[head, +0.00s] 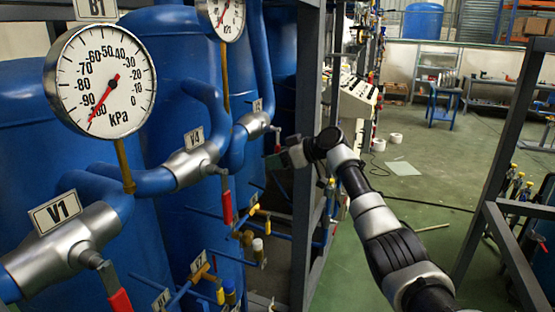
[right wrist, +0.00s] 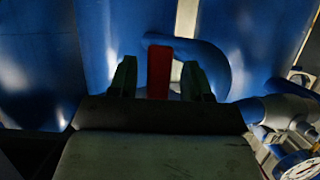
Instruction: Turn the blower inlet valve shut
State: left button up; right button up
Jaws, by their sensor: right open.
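Three silver valves sit on blue pipes in the head view: one tagged V1 (head: 65,245), one tagged V4 (head: 190,162), and a farther one (head: 254,123) whose tag is too small to read. I cannot tell by name which is the blower inlet valve. The farther valve has a red lever handle (head: 277,147) hanging down. My right gripper (head: 281,160) is at this handle. In the right wrist view the red handle (right wrist: 159,72) stands upright between the two open fingers of my right gripper (right wrist: 160,76), with no clear grip on it. My left gripper is out of view.
A pressure gauge (head: 100,80) stands in the left foreground, another (head: 221,15) above. Small yellow-handled valves (head: 260,218) crowd the lower pipes. A dark steel post (head: 307,130) rises close beside my right arm. The green floor (head: 420,180) to the right is mostly clear.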

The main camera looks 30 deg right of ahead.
jog(key=b+v, duration=0.4)
jog(key=v, duration=0.6)
jog(key=shift+s+d, duration=0.25)
